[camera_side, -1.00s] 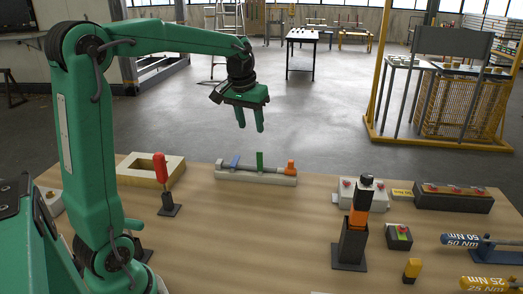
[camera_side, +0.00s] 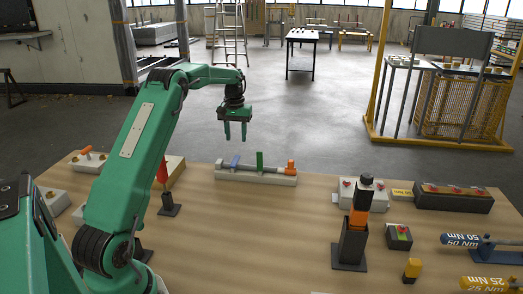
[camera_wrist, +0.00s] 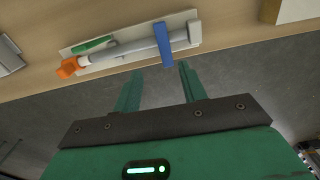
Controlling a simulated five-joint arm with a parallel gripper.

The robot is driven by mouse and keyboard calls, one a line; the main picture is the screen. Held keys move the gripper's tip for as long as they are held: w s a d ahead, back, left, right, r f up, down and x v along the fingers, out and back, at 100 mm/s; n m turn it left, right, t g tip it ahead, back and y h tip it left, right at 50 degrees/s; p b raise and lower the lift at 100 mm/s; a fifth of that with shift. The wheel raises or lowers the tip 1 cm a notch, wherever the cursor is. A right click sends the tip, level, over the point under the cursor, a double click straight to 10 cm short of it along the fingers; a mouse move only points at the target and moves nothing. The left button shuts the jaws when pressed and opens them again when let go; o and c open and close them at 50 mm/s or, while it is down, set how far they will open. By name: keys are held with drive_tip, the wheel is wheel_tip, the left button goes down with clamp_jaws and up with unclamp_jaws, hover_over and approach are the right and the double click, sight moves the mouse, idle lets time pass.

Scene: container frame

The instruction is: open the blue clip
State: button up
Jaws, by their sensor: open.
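The blue clip (camera_side: 235,161) stands on the left part of a pale base (camera_side: 270,179), across a grey rod. In the wrist view the blue clip (camera_wrist: 163,45) crosses the rod near its right end. A green clip (camera_side: 260,160) and an orange rod end (camera_side: 291,166) are to its right in the side view. My gripper (camera_side: 235,137) is open and empty, its fingers pointing down above the blue clip in the side view. In the wrist view my gripper (camera_wrist: 157,72) shows two spread fingers just below the blue clip, apart from it.
A red-handled piece (camera_side: 163,172) stands upright left of the base. The wooden table (camera_side: 260,240) is clear in front of the base.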

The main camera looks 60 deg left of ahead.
sight(235, 160)
drive_tip(key=shift+a+f, duration=0.55)
drive_tip(key=shift+f, duration=3.9)
drive_tip(key=shift+c, duration=0.4)
clamp_jaws()
